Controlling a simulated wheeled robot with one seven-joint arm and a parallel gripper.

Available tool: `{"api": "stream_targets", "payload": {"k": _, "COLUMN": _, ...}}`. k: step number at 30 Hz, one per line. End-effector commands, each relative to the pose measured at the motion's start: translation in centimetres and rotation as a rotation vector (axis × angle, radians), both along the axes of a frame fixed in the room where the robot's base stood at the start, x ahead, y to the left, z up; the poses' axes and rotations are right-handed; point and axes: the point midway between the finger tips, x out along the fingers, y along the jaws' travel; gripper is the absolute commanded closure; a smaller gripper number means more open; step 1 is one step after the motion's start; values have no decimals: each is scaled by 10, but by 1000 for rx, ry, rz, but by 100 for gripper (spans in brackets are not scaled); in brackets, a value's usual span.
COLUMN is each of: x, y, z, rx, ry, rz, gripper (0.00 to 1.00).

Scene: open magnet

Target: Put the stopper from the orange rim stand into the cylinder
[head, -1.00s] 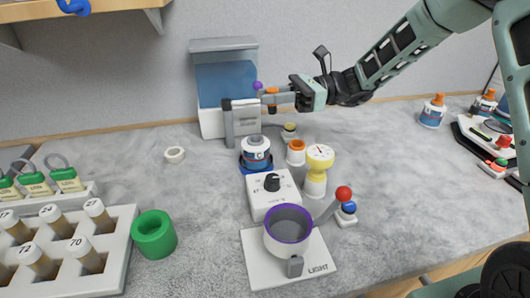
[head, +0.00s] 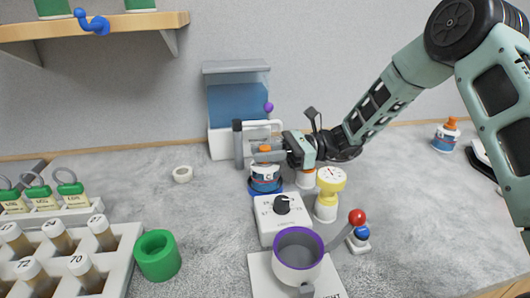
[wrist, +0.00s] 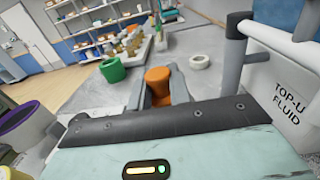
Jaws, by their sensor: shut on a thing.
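My gripper (head: 258,150) is shut on the orange stopper (wrist: 158,80), which shows between both fingers in the wrist view. In the head view, the stopper sits directly above a white and blue labelled cylinder (head: 265,173) on a dark blue base. The gap between the stopper's lower end and the cylinder's mouth is hidden, so I cannot tell whether they touch. The orange rim stand (head: 306,180) is just right of the cylinder, its top mostly covered by my gripper.
A fluid tank (head: 238,100) with a grey handle stands close behind my gripper.

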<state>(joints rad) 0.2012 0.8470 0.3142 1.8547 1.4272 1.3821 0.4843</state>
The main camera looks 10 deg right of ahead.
Motion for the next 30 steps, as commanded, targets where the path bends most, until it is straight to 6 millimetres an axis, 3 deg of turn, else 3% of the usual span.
{"api": "stream_targets", "payload": {"k": 10, "x": 0, "y": 0, "z": -4, "rx": 0, "ry": -1, "rz": 0, "gripper": 100}}
{"api": "stream_targets", "payload": {"k": 11, "x": 0, "y": 0, "z": -3, "rx": 0, "ry": -1, "rz": 0, "gripper": 72}}
{"api": "stream_targets", "payload": {"k": 12, "x": 0, "y": 0, "z": -3, "rx": -1, "ry": -1, "rz": 0, "gripper": 61}}
{"api": "stream_targets", "payload": {"k": 13, "x": 0, "y": 0, "z": -3, "rx": -1, "ry": -1, "rz": 0, "gripper": 59}}
{"api": "stream_targets", "payload": {"k": 23, "x": 0, "y": 0, "z": 2, "rx": 0, "ry": -2, "rz": 0, "gripper": 59}}
{"api": "stream_targets", "payload": {"k": 30, "x": 3, "y": -38, "z": -1, "rx": -1, "ry": -2, "rz": -6, "gripper": 59}}
